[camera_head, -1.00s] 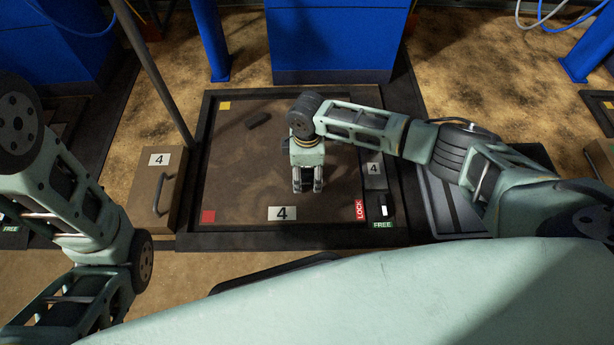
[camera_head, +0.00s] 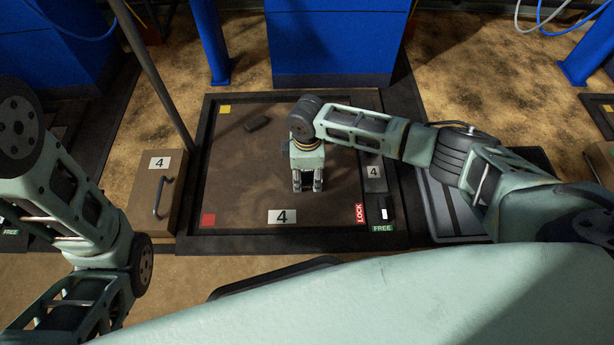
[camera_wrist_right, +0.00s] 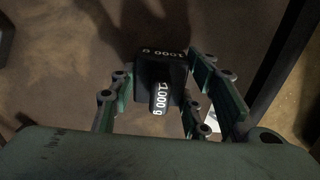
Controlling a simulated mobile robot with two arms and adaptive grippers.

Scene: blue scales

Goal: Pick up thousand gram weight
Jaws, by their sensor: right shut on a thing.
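The thousand gram weight (camera_wrist_right: 162,75) is a black block with a narrower knob, both marked 1000 g in white. It shows between the fingers of my right gripper (camera_wrist_right: 170,92) in the wrist view. My right gripper (camera_head: 307,186) also shows in the head view, pointing down over the brown platform (camera_head: 240,190), shut on the weight. In the head view the weight is mostly hidden by the gripper. I cannot tell whether it touches the platform. My left arm comes in at the left, but its gripper is out of view.
A brown box (camera_head: 157,190) with a handle stands left of the platform. A lock switch (camera_head: 383,207) with LOCK and FREE labels is at the right. Blue posts and a blue cabinet (camera_head: 335,40) stand behind.

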